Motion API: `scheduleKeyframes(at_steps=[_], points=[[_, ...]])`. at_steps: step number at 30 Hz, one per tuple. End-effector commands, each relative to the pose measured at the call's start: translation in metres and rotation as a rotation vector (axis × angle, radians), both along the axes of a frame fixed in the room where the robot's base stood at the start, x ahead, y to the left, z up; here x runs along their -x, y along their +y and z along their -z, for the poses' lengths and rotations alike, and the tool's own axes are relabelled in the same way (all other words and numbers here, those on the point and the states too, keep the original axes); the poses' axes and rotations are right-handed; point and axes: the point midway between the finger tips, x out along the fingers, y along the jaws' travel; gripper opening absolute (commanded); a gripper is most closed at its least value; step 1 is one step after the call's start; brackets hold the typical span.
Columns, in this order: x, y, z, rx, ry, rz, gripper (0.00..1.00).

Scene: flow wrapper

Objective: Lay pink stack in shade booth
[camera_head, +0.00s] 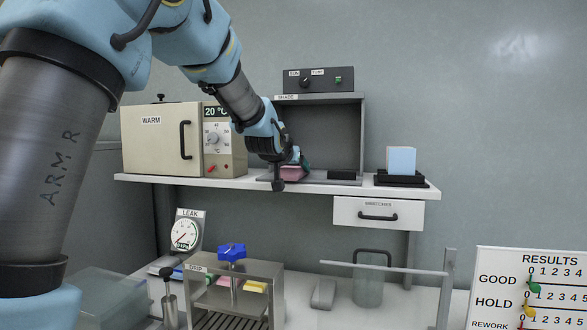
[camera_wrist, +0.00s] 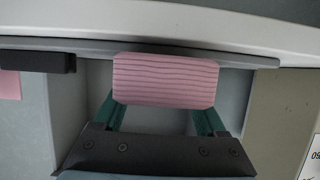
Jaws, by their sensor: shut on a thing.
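The pink stack (camera_wrist: 165,81) is a block with fine lines across its face. My gripper (camera_wrist: 163,108) is shut on it, one green finger at each side. In the head view the pink stack (camera_head: 292,173) shows partly behind my gripper (camera_head: 294,166), at the front left of the shade booth's opening. The shade booth (camera_head: 345,130) is a grey open-fronted box labelled SHADE on the shelf. I cannot tell whether the stack touches the booth floor.
A black block (camera_head: 342,175) lies at the booth's front right. The WARM oven (camera_head: 160,138) stands left of the booth. A pale blue block (camera_head: 401,160) sits on a black scale at right. Below are a DRIP rack (camera_head: 262,266) and a clear jar (camera_head: 368,288).

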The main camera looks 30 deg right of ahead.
Motion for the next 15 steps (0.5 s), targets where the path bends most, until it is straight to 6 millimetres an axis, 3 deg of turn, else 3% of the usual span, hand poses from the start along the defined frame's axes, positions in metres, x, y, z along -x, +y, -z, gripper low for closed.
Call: scheduleKeyframes(at_steps=[1,2,9,15], points=[[0.0,0.0,0.0021,0.0,0.0,0.0,0.13],[0.0,0.0,0.0018,0.0,0.0,0.0,0.75],[0.0,0.0,0.0011,0.0,0.0,0.0,1.0],[0.0001,0.0001,0.0011,0.0,0.0,0.0,1.0]])
